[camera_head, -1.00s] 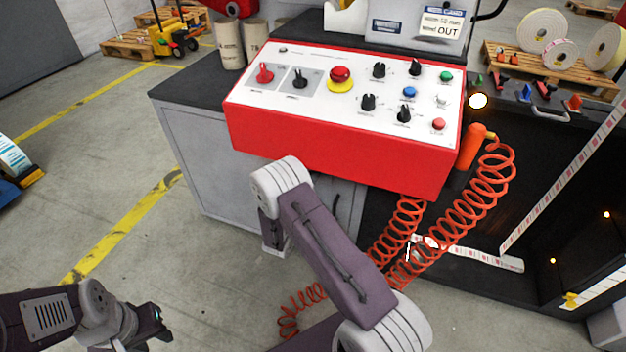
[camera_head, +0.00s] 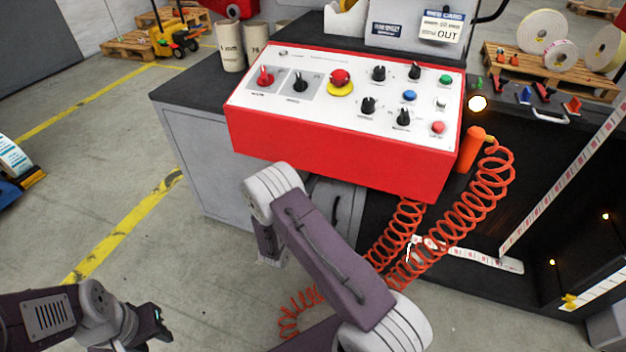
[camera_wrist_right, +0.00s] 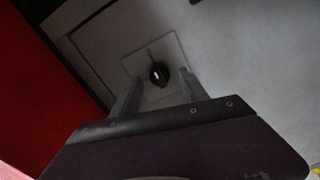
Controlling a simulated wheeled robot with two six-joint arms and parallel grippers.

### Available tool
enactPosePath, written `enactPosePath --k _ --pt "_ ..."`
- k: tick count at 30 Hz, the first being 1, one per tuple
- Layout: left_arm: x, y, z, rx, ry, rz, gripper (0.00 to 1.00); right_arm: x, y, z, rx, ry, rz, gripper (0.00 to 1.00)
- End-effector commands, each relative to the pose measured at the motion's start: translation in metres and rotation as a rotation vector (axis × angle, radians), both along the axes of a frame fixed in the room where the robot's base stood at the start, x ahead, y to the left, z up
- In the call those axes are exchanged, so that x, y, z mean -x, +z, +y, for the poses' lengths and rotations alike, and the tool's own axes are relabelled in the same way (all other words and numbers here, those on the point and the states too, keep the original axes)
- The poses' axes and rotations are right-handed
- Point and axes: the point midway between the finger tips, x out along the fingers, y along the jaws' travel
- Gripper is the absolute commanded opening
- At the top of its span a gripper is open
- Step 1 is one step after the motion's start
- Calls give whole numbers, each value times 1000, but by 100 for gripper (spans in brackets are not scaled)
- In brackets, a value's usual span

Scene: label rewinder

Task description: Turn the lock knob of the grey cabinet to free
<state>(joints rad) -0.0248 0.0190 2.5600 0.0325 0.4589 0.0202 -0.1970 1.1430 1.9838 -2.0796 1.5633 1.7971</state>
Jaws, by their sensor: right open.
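The grey cabinet (camera_head: 205,160) stands under the red control box in the head view. Its lock knob (camera_wrist_right: 158,74) shows in the right wrist view, small and black, on a pale square plate (camera_wrist_right: 150,58) on the grey cabinet face. My right gripper (camera_wrist_right: 158,98) is open; its two fingers point toward the plate on either side of the knob's lower side. I cannot tell whether they reach the knob. In the head view my right arm hides this gripper and the knob. My left gripper (camera_head: 158,324) hangs low at the left, away from the cabinet; its jaw opening is unclear.
The red control box (camera_head: 330,150) with several knobs and buttons overhangs the cabinet. The dark machine (camera_head: 535,170) fills the right side.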

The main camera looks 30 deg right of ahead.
Motion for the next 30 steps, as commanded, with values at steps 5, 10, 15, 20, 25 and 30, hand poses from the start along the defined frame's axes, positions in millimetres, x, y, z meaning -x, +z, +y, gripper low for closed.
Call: enactPosePath --k 5,10,15,20,25,30 --pt "0 18 0 0 0 0 36 26 4 33 1 7 3 52" --pt "0 23 0 0 0 0 36 41 2 50 0 4 1 52" --pt "0 23 0 0 0 0 36 45 1 52 0 1 -1 52" --pt "0 23 0 0 0 0 36 44 0 52 0 1 0 52" --pt "0 23 0 0 0 0 36 44 1 52 0 1 0 52" --pt "0 23 0 0 0 0 36 71 15 20 -1 -181 110 52"
